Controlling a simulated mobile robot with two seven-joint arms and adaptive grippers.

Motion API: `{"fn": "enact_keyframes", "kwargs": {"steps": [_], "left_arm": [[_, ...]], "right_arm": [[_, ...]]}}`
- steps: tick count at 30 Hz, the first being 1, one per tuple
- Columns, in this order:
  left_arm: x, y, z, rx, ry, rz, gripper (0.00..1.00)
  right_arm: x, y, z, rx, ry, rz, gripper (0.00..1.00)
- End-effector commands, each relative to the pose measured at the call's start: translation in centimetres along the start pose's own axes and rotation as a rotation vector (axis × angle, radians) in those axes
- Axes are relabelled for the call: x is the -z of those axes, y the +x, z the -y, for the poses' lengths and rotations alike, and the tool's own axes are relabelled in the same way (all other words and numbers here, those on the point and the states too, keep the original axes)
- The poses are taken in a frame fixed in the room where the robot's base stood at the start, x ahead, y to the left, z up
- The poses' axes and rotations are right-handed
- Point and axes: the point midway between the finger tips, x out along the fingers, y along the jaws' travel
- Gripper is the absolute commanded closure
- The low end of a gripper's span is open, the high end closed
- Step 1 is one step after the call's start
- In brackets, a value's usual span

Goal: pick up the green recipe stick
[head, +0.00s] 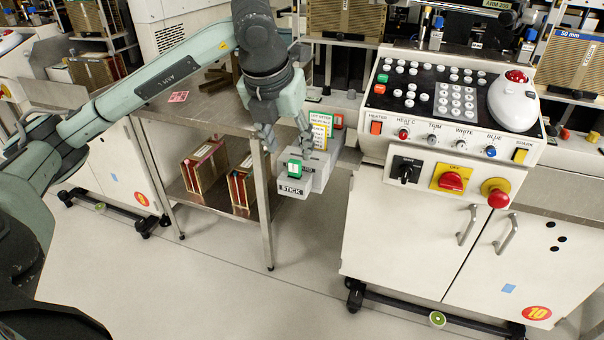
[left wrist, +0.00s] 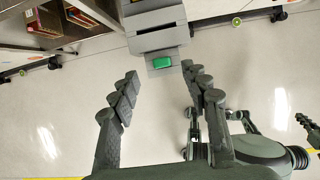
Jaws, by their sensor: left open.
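The green recipe stick (head: 294,169) sits upright in a grey holder box marked STICK (head: 292,190), at the right end of the steel table. The stick also shows as a small green block in the left wrist view (left wrist: 162,62), at the front of the grey holder (left wrist: 158,30). My left gripper (head: 287,142) points down just above and behind the stick in the head view. Its fingers are apart with nothing between them. In the left wrist view the open fingertips (left wrist: 160,72) lie either side of the stick, apart from it.
The white control console (head: 450,120) with buttons and knobs stands close to the right of the holder. Green-and-white and yellow cards (head: 319,130) stand behind the stick. The steel table (head: 215,118) lies left, with boxes on its lower shelf. The floor in front is clear.

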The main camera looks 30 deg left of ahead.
Motion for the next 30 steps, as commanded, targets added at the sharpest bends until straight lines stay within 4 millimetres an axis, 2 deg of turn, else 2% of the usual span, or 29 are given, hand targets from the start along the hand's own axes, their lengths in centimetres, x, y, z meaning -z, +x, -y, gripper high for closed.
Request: {"fn": "enact_keyframes", "kwargs": {"steps": [7,12,21,30], "left_arm": [[0.0,3.3,0.2,0.002,0.001,-0.007,0.53],[-0.1,5.6,0.2,0.003,0.002,-0.003,0.53],[-0.1,6.1,0.2,0.004,0.002,-0.002,0.53],[-0.1,6.1,0.3,0.005,0.003,-0.002,0.91]], "right_arm": [[0.5,-0.4,0.4,0.009,0.005,-0.013,1.0],[0.3,0.6,0.4,0.01,0.005,-0.007,1.0],[0.2,0.7,0.1,0.005,0.0,-0.005,1.0],[0.3,0.6,-0.1,0.0,-0.004,-0.008,1.0]]}}
